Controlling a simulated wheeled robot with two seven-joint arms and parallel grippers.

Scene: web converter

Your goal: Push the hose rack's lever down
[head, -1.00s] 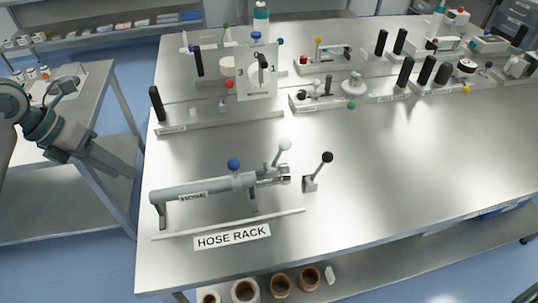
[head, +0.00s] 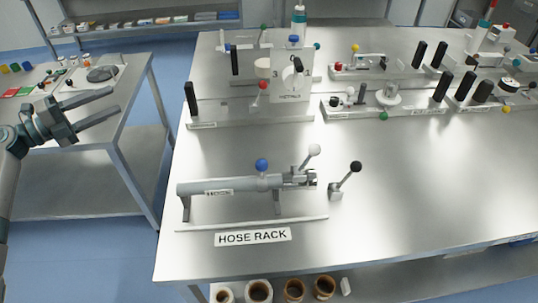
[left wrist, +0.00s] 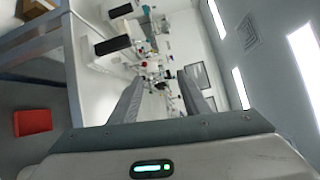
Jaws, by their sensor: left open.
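The hose rack (head: 230,186) is a grey horizontal tube on short legs near the front left of the steel table, behind a "HOSE RACK" label (head: 253,237). A blue-knobbed handle (head: 262,166) stands on the tube. A white-knobbed lever (head: 312,153) rises at its right end. A separate black-knobbed lever (head: 350,173) tilts up to the right on a small block just beside it. I cannot tell which lever the task means. My left gripper (head: 114,101) is open and empty, left of the table and well apart from the rack. My right gripper is out of view.
The steel table (head: 420,190) is clear right of the rack. Fixtures with black upright handles (head: 191,100) and a dial plate (head: 292,80) stand behind it. A side table (head: 130,90) is at left, with a floor gap between. Brown-filled jars (head: 259,291) sit below the front edge.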

